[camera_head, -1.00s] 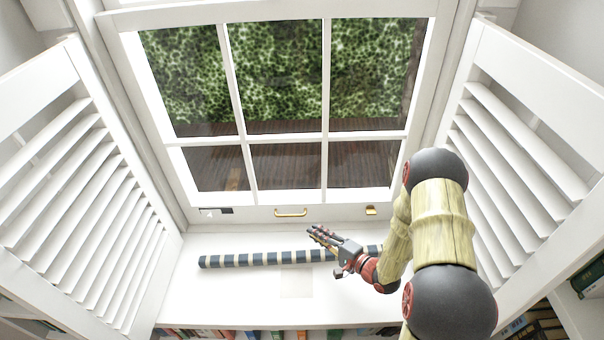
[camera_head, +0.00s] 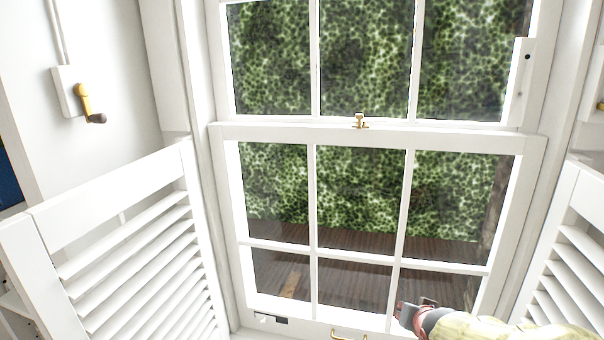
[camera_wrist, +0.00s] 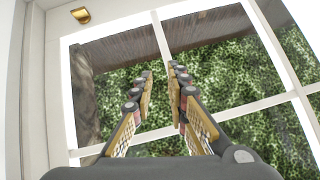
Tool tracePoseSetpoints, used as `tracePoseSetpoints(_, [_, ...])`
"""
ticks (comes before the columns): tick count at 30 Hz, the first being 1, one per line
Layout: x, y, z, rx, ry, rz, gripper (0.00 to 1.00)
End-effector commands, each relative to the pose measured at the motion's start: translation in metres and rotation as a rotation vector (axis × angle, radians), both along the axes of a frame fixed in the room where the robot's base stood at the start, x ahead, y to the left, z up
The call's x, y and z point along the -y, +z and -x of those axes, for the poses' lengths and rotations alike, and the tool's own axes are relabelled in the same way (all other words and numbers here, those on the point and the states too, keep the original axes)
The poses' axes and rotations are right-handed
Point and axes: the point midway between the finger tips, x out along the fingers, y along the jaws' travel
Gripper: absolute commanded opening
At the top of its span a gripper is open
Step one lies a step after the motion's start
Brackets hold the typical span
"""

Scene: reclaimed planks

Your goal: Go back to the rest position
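My gripper (camera_head: 412,308) shows at the lower edge of the head view, in front of the lower sash near its bottom rail. Part of my arm shows beside it at the bottom right. In the wrist view, the two finger sets of my gripper (camera_wrist: 161,72) stand apart with an empty gap between them. They point toward the window panes (camera_wrist: 215,70). Nothing is held.
A white sash window (camera_head: 372,134) has a brass catch (camera_head: 360,122) and a brass pull (camera_head: 348,336). Louvred shutters stand at left (camera_head: 135,250) and right (camera_head: 570,265). A brass-handled crank (camera_head: 88,102) is on the left wall.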

Motion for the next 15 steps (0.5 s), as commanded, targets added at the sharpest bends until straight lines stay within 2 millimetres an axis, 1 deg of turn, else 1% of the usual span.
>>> tracePoseSetpoints(1, [0.008,0.051,0.010,0.032,-0.014,0.033,0.16])
tracePoseSetpoints(2, [0.014,0.069,0.023,0.027,-0.024,0.056,0.16])
tracePoseSetpoints(3, [0.015,0.071,0.039,-0.008,-0.030,0.091,0.16])
tracePoseSetpoints(4, [0.006,0.059,0.055,-0.059,-0.010,0.108,0.16])
tracePoseSetpoints(5, [-0.006,0.056,0.069,-0.095,0.018,0.123,0.16])
tracePoseSetpoints(6, [-0.022,0.059,0.087,-0.130,0.058,0.143,0.16])
tracePoseSetpoints(8, [-0.042,0.067,0.114,-0.174,0.116,0.170,0.16])
tracePoseSetpoints(9, [-0.053,0.072,0.134,-0.202,0.153,0.185,0.16])
tracePoseSetpoints(11, [-0.066,0.079,0.162,-0.240,0.209,0.202,0.16])
tracePoseSetpoints(12, [-0.072,0.082,0.181,-0.262,0.238,0.210,0.16])
tracePoseSetpoints(15, [-0.082,0.087,0.218,-0.308,0.304,0.219,0.16])
